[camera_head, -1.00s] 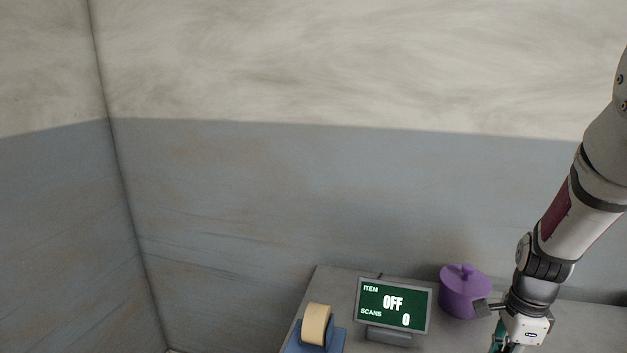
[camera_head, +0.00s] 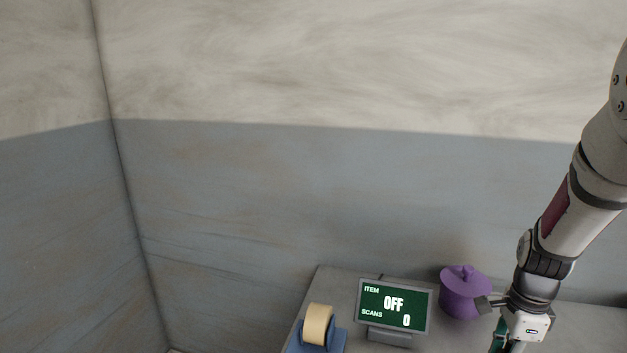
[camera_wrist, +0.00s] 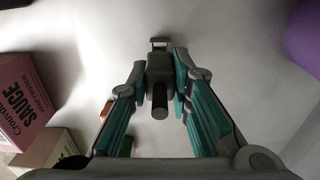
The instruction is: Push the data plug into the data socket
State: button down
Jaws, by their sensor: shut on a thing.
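My gripper (camera_wrist: 162,88) is shut on the data plug (camera_wrist: 159,65) in the wrist view. The plug is a dark grey body between the teal-lined fingers, with a lighter metal end pointing away from me and a round dark stub on the near side. A pale grey surface lies beyond the plug's end. I cannot make out the data socket in either view. In the head view my gripper is at the bottom right, partly cut off by the frame's lower edge, and the plug is not visible there.
A purple lidded pot (camera_head: 464,293) stands just left of my wrist. A tape roll on a blue holder (camera_head: 318,325) is further left. Boxes, one marked "SAUCE" (camera_wrist: 26,98), are at the wrist view's left.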

aim_at(511, 342)
dwell(0.3)
jog(key=shift+r+p, duration=1.35)
jog(key=shift+r, duration=1.5)
